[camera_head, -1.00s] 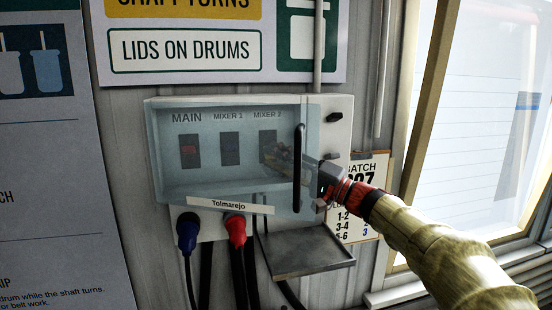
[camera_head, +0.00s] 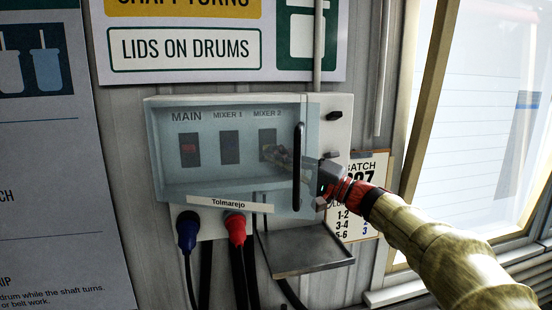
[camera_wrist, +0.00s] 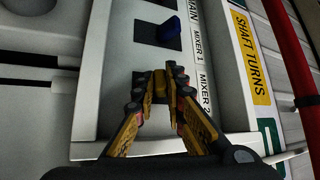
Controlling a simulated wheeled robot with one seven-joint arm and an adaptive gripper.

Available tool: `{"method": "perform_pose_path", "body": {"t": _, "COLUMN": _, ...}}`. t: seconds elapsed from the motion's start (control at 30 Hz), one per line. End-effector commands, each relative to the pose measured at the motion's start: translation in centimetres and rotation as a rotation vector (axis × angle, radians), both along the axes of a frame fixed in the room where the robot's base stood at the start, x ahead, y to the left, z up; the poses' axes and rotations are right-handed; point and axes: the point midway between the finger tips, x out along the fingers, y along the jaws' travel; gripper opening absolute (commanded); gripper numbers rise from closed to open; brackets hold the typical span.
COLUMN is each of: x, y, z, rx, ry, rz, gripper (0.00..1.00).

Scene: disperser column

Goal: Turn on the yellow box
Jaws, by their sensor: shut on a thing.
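A pale switch box (camera_head: 337,135) with a clear bluish cover (camera_head: 215,112) hangs on the wall. Its switches are labelled MAIN, MIXER 1 and MIXER 2. My gripper (camera_head: 272,153) reaches in from the right and shows through the cover at MIXER 2.
The cover's black handle (camera_head: 298,165) stands close to my wrist. A grey shelf (camera_head: 305,252) sticks out below. A blue plug (camera_head: 187,232) and a red plug (camera_head: 236,229) hang under the box. A batch sheet (camera_head: 368,170) and window are on the right.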

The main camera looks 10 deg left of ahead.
Motion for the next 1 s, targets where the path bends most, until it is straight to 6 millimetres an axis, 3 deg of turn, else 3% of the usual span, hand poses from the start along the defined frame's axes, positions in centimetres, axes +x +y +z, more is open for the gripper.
{"method": "perform_pose_path", "body": {"t": 0.37, "x": -0.2, "y": -0.1, "z": 0.9, "rx": -0.052, "ry": 0.105, "rz": -0.001, "gripper": 0.00}}
{"method": "perform_pose_path", "body": {"t": 1.0, "x": -0.2, "y": -0.1, "z": 3.7, "rx": -0.270, "ry": 0.555, "rz": -0.001, "gripper": 0.00}}
